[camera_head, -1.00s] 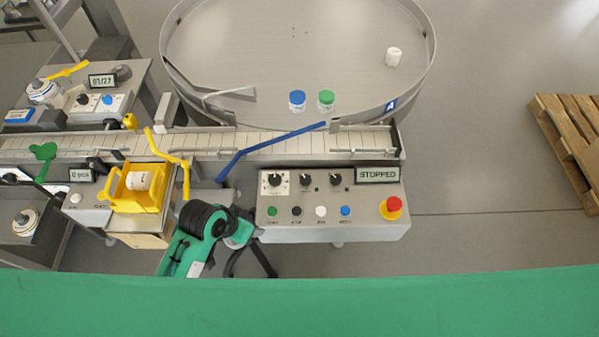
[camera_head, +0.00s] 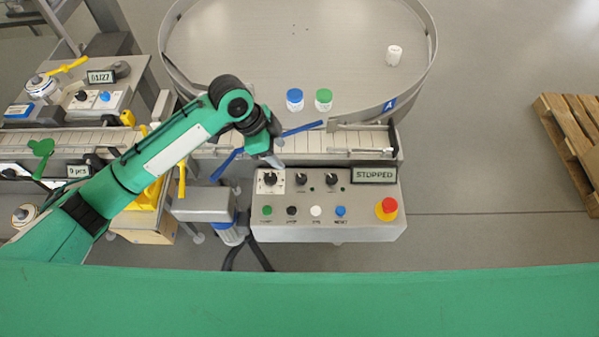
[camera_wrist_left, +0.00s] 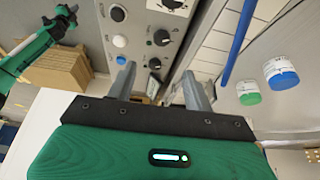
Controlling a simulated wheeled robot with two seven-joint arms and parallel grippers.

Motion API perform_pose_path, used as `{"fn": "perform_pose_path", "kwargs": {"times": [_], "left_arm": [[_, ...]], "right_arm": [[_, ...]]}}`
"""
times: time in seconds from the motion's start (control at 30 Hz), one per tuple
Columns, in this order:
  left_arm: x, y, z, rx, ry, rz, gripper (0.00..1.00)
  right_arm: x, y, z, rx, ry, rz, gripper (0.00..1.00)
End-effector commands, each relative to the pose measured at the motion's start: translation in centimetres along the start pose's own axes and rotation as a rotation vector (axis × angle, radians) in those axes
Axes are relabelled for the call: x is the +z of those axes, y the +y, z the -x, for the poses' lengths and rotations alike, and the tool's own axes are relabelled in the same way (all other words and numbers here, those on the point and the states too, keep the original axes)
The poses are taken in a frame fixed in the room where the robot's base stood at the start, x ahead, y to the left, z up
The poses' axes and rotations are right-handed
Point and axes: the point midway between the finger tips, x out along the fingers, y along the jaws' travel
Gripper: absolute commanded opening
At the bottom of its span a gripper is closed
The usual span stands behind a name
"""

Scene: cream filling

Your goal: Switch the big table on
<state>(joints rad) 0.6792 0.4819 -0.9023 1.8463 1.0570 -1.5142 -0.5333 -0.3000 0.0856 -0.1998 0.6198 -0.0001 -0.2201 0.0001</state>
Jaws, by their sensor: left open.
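The big round table (camera_head: 300,50) with a grey metal top and raised rim stands behind the control panel (camera_head: 330,232). The panel has three black knobs, the leftmost knob (camera_head: 270,179) on a white plate, a row of coloured buttons, a red emergency stop (camera_head: 387,207) and a display (camera_head: 374,175) reading STOPPED. My left gripper (camera_head: 277,162) is above the leftmost knob.
A blue-capped jar (camera_head: 294,99), a green-capped jar (camera_head: 323,99) and a white jar (camera_head: 394,55) stand on the table. A conveyor (camera_head: 335,142) with a blue guide bar (camera_head: 226,166) runs behind the panel. A wooden pallet (camera_head: 570,150) lies at the right; floor between is clear.

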Motion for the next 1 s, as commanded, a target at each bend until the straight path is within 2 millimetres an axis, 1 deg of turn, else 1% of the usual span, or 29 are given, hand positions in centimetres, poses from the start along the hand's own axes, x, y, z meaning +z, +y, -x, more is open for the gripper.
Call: {"fn": "perform_pose_path", "kwargs": {"times": [0.03, 0.13, 0.27, 0.37, 0.47, 0.6, 0.8, 1.0], "left_arm": [[0.0, -0.3, 0.4, 0.003, -0.008, -0.013, 0.52], [0.1, -0.5, 0.7, 0.013, -0.015, -0.026, 0.52], [0.0, -0.5, 0.1, 0.018, -0.016, -0.029, 0.52], [0.0, -0.4, -1.3, 0.018, -0.017, -0.028, 0.52], [0.0, -0.3, -3.2, 0.019, -0.016, -0.026, 0.52], [0.0, -0.3, -6.3, 0.020, -0.016, -0.026, 0.52], [0.1, -0.3, -10.2, 0.016, -0.017, -0.027, 0.52], [0.3, -0.3, -12.4, 0.015, -0.016, -0.028, 0.52]], "right_arm": [[0.0, 0.1, 0.0, 0.001, 0.000, 0.000, 0.00], [0.0, 0.1, 0.0, 0.001, 0.000, 0.000, 0.00], [-0.1, 0.0, 0.4, 0.000, 0.001, 0.000, 0.00], [-0.2, -0.2, 0.9, -0.002, 0.001, -0.001, 0.00], [-0.3, -0.5, 1.6, -0.006, 0.002, -0.002, 0.00], [-0.5, -1.0, 2.6, -0.011, 0.003, -0.005, 0.00], [-0.6, -1.0, 3.6, -0.011, 0.003, -0.004, 0.00], [-0.6, -0.6, 4.1, -0.007, 0.002, -0.003, 0.00]]}}
